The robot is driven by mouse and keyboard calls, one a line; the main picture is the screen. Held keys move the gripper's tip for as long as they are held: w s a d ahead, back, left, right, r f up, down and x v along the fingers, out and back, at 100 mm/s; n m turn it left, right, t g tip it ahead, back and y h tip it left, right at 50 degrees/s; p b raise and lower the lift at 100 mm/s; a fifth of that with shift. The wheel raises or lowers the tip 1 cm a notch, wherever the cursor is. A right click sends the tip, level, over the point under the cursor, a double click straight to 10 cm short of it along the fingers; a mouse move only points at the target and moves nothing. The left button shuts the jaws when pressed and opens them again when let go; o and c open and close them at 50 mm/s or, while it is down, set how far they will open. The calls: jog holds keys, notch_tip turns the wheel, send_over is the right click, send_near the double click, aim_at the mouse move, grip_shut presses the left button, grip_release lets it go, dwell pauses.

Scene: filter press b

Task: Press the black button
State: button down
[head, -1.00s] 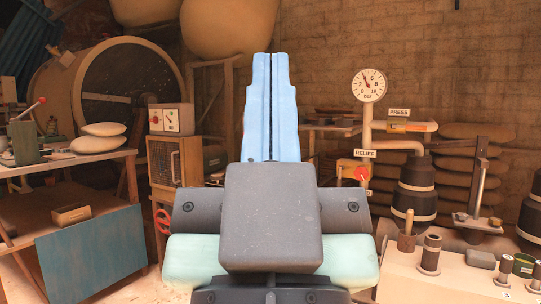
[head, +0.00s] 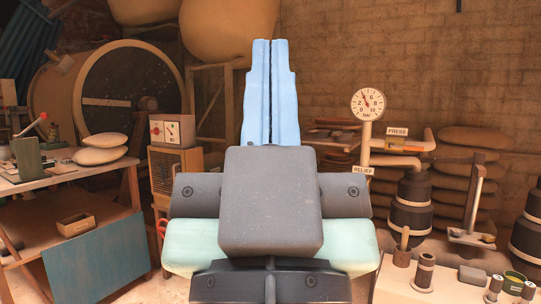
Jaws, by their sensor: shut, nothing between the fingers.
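I cannot make out a black button for certain. A small control box (head: 172,130) with a red spot and a pale dial-like panel stands on a wooden cabinet left of my gripper. An orange box (head: 404,144) under a PRESS sign (head: 397,132) is on the right; any button on it is too small to tell. My gripper (head: 264,42), with two pale blue fingers, is shut and empty. It points up and away in the middle of the head view, apart from both boxes in the picture. My arm's end hides what is behind it, including the area below the RELIEF sign (head: 363,170).
A pressure gauge (head: 368,104) stands on a post at right. Dark vessels (head: 412,205) and a pale bench (head: 400,285) with small metal parts are at lower right. A wooden table (head: 100,215) with sacks is at left. A large round drum (head: 125,75) is behind it.

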notch_tip(320, 180, up, 38)
jog(key=p, duration=3.4)
jog(key=shift+f+p, duration=0.25)
jog(key=shift+p, duration=0.15)
